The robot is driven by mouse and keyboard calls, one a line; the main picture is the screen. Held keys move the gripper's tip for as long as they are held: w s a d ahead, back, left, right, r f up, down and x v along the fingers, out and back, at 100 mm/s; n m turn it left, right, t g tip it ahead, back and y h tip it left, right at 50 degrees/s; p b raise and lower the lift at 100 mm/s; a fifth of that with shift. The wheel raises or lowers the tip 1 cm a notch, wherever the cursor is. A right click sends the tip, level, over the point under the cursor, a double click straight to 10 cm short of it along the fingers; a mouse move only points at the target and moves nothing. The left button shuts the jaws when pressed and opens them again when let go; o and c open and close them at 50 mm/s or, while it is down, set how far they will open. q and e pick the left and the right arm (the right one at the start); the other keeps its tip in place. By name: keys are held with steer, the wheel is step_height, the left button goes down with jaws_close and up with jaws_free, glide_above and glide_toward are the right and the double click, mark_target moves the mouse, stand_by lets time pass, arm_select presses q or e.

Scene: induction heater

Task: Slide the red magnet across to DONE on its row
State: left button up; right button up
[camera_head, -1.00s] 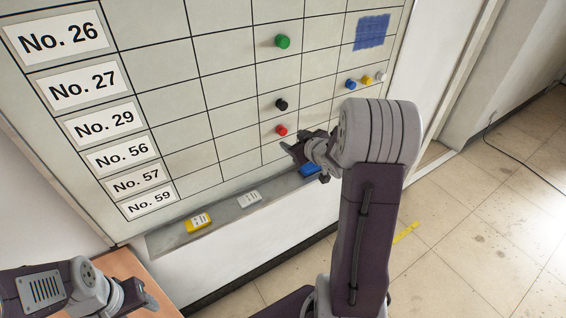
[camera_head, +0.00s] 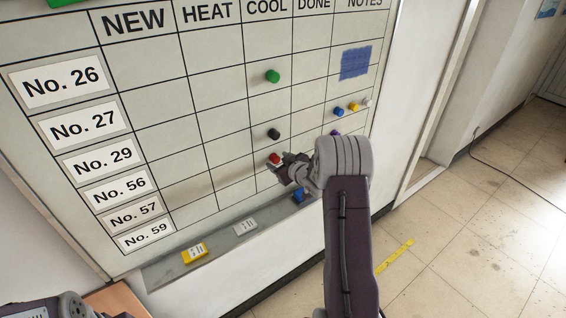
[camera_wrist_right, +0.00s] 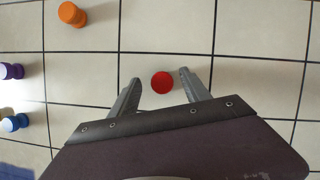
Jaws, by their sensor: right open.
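The red magnet (camera_head: 274,158) sits on the whiteboard (camera_head: 150,75) in the COOL column, below a black magnet (camera_head: 274,134). My right gripper (camera_head: 281,166) is at the red magnet and partly covers it in the head view. In the right wrist view, the open right gripper (camera_wrist_right: 160,77) has one finger on each side of the red magnet (camera_wrist_right: 161,82), with gaps on both sides. The DONE column (camera_head: 313,5) is right of COOL; my right arm hides its lower part. Of my left arm, only a piece shows at the bottom left; its fingers cannot be made out.
A green magnet (camera_head: 272,76) is higher in COOL. An orange magnet (camera_wrist_right: 72,14) shows in the wrist view. The ledge below holds a yellow box (camera_head: 194,253) and a white box (camera_head: 245,227).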

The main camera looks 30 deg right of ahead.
steer(key=shift+d, duration=0.1)
steer(key=shift+s, duration=0.1)
steer(key=shift+s+a+r, duration=0.1)
steer(key=shift+a+r, duration=0.05)
steer(key=shift+a, duration=0.1)
steer(key=c, duration=0.4)
steer(key=shift+a, duration=0.1)
jaws_close()
steer(key=shift+d+p, duration=0.3)
steer(key=shift+d, duration=0.3)
steer(key=shift+w+d+r+p, duration=0.15)
steer(key=shift+d+p, duration=0.55)
steer(key=shift+d, duration=0.65)
steer(key=shift+w+d+p, duration=0.1)
steer(key=shift+d+p, duration=0.65)
steer(key=shift+d, duration=0.65)
steer(key=shift+w+d+r+p, duration=0.15)
steer(key=shift+d+p, duration=0.55)
steer(key=shift+d, duration=0.65)
steer(key=shift+w+d+p, duration=0.15)
steer(key=shift+d+p, duration=0.55)
steer(key=shift+d, duration=0.8)
steer(key=shift+w+d+p, duration=0.1)
steer(key=shift+d+p, duration=0.55)
steer(key=shift+d, duration=0.85)
steer(key=shift+d+f, duration=0.1)
steer(key=shift+d, duration=0.1)
